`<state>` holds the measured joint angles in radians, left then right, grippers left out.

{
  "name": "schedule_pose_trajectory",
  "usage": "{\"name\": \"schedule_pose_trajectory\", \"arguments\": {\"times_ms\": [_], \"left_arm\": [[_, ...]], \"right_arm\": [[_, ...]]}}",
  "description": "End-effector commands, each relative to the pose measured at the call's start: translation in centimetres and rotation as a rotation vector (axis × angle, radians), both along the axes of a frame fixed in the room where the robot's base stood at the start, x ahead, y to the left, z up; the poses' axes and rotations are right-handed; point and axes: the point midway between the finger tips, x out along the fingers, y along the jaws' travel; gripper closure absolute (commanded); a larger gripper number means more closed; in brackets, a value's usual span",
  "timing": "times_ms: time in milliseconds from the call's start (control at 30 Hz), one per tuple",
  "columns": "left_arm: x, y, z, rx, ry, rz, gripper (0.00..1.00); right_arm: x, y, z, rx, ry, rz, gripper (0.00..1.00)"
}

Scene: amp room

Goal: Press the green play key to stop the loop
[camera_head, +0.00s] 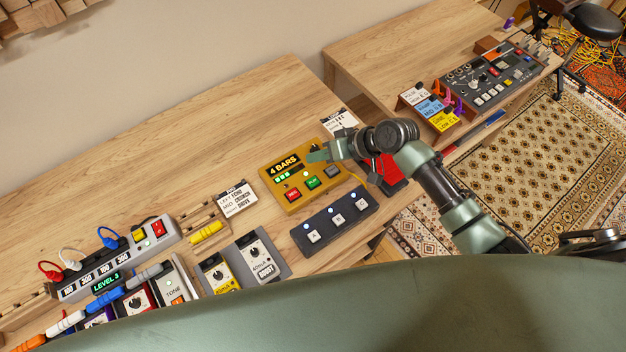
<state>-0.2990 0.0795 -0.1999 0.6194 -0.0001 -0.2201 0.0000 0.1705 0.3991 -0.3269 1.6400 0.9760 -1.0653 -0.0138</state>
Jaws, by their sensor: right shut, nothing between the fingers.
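The yellow looper box (283,187) sits on the wooden table near the middle of the head view. Its display (284,164) reads "4 BARS", with small green lights below it. The green play key (313,183) is on its front part, between a red key (292,195) and a grey key (332,171). My right gripper (314,156) is shut and empty. It appears at the box's upper right corner, behind the green key in the picture and apart from it. Its height above the box is hard to tell. My left gripper is not in view.
A dark three-button footswitch (324,234) lies just in front of the looper. A red-and-black pedal (388,172) is near my right wrist. Pedals (262,262) and a power strip (112,270) crowd the left front. The table behind the looper (220,130) is clear.

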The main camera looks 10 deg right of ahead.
Motion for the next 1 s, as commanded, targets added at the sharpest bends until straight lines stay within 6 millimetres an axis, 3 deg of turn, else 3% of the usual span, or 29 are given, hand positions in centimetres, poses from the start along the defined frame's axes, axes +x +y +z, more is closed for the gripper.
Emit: {"name": "schedule_pose_trajectory", "arguments": {"times_ms": [267,600,800,1000], "left_arm": [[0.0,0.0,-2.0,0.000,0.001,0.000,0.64],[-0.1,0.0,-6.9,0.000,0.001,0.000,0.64],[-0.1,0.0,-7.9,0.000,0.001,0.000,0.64],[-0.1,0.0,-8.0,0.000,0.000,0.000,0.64]], "right_arm": [[0.0,0.0,-2.0,0.000,0.001,-0.001,1.00],[-0.1,0.0,-6.9,0.000,0.001,-0.001,1.00],[0.0,0.0,-8.5,0.000,-0.001,0.001,1.00],[0.0,0.0,-8.8,0.000,-0.001,0.001,1.00]]}}
